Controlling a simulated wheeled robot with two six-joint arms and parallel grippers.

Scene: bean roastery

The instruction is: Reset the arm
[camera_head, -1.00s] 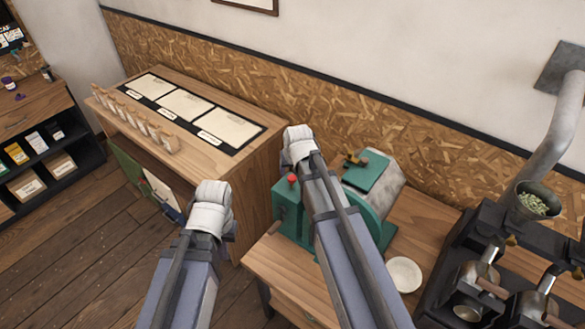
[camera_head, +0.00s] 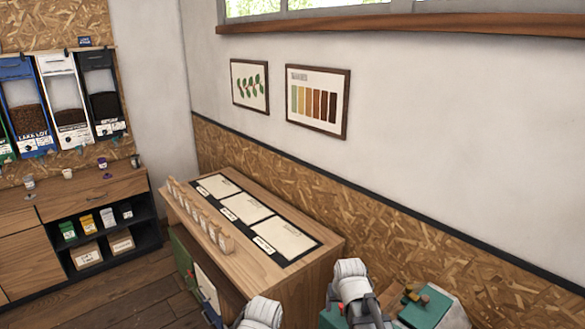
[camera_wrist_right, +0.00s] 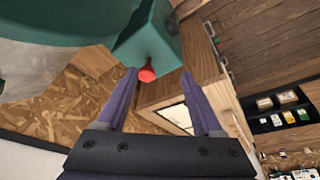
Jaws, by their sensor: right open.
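In the head view, the right arm (camera_head: 355,290) rises from the bottom edge, with its pale joint in front of the green machine (camera_head: 432,308). The left arm (camera_head: 262,312) shows only its pale joint at the bottom edge, and its gripper is out of sight. In the right wrist view, my right gripper (camera_wrist_right: 159,72) has its two purple-grey fingers spread with nothing held. A red knob (camera_wrist_right: 147,74) on the green machine shows beyond and between the fingertips; I cannot tell the exact distance.
A wooden cabinet (camera_head: 318,262) with cards and a row of wooden holders (camera_head: 200,215) stands left of the right arm. A shelf unit (camera_head: 140,185) with bean dispensers (camera_head: 70,100) above is at the left. Two framed pictures (camera_head: 318,100) hang on the wall. Floor shows at lower left.

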